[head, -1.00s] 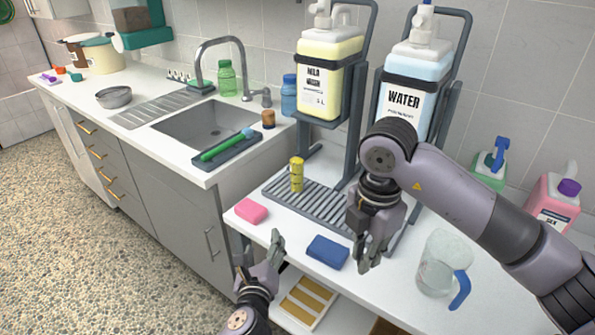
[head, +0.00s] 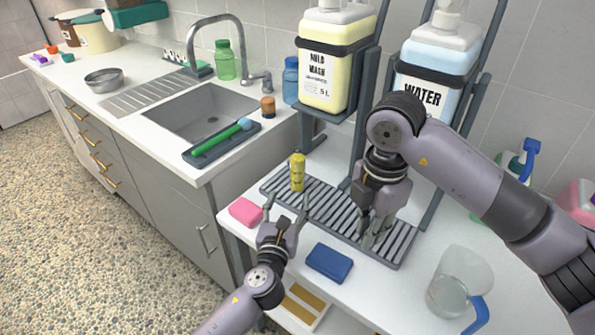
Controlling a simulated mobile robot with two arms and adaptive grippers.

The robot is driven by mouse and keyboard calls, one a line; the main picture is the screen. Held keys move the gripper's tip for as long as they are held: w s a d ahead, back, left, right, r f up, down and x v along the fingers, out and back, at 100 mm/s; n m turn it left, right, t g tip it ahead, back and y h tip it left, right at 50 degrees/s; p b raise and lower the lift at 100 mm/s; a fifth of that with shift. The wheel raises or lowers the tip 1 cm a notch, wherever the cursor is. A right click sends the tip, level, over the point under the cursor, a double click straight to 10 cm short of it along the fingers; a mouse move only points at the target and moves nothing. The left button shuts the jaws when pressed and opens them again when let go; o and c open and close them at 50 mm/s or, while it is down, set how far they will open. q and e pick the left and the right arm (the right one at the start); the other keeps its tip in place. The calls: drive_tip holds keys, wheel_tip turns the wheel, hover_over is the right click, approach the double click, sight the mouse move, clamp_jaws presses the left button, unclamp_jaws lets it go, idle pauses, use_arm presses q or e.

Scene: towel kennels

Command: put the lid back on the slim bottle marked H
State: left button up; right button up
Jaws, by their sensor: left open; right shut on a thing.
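A slim yellow bottle (head: 297,172) stands upright on the slatted grey drip rack (head: 335,215). It has small dark marks, but I cannot read a letter on it. My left gripper (head: 288,201) is open and empty, just in front of the yellow bottle and apart from it, fingers pointing toward it. My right gripper (head: 375,238) is over the right part of the rack, pointing down. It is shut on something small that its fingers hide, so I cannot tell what. No loose lid shows clearly.
A pink sponge (head: 245,212) and a blue sponge (head: 329,262) lie at the counter's front. A clear jug (head: 459,280) stands right. Yellow mild-wash (head: 327,75) and blue water (head: 432,85) dispensers stand behind the rack. The sink (head: 205,112) is left.

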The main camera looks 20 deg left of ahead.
sight(296, 178)
use_arm(q)
drive_tip(key=w, duration=0.5)
drive_tip(key=shift+w+a, duration=0.35)
drive_tip(key=shift+w, duration=0.05)
use_arm(e)
drive_tip(key=shift+w, duration=0.1)
use_arm(q)
drive_tip(key=shift+w+a, duration=0.15)
drive_tip(key=shift+w, duration=2.45)
use_arm(e)
drive_tip(key=shift+f, duration=0.2)
use_arm(q)
drive_tip(key=shift+r, duration=0.1)
drive_tip(key=c, duration=1.4)
drive_tip(key=shift+r, duration=0.15)
use_arm(e)
drive_tip(key=shift+r, duration=0.1)
